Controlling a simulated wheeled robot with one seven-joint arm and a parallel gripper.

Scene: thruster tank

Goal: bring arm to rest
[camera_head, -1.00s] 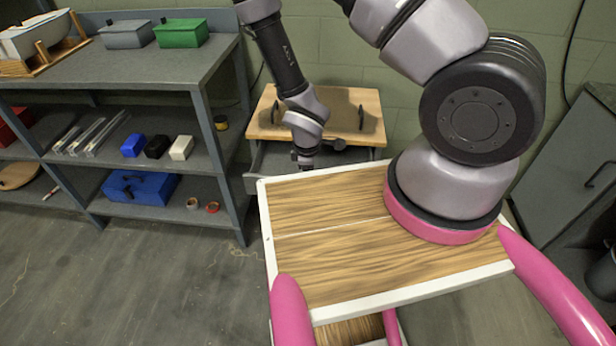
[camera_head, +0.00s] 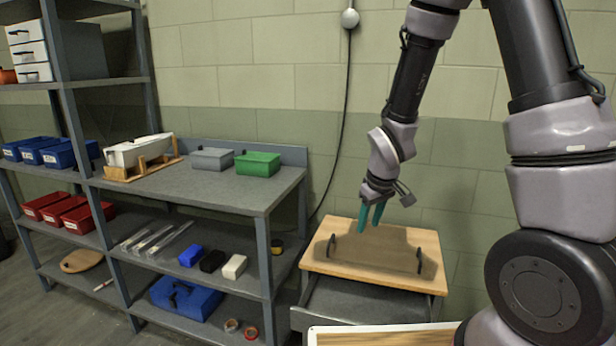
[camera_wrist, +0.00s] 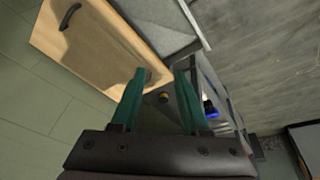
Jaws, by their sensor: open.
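My gripper (camera_head: 371,216) hangs at the end of my arm, its two teal fingers pointing down and apart. It is in the air, in the picture just above the wooden board with dark handles (camera_head: 375,255). In the wrist view my gripper (camera_wrist: 160,75) shows its fingers spread with nothing held between them. The wooden board also shows in the wrist view (camera_wrist: 85,40), at the upper left, beyond the fingers.
A grey shelf unit (camera_head: 230,190) stands left, with a green box (camera_head: 257,163), a grey box (camera_head: 212,158) and a blue case (camera_head: 186,299). A black cable (camera_head: 345,110) runs down the wall.

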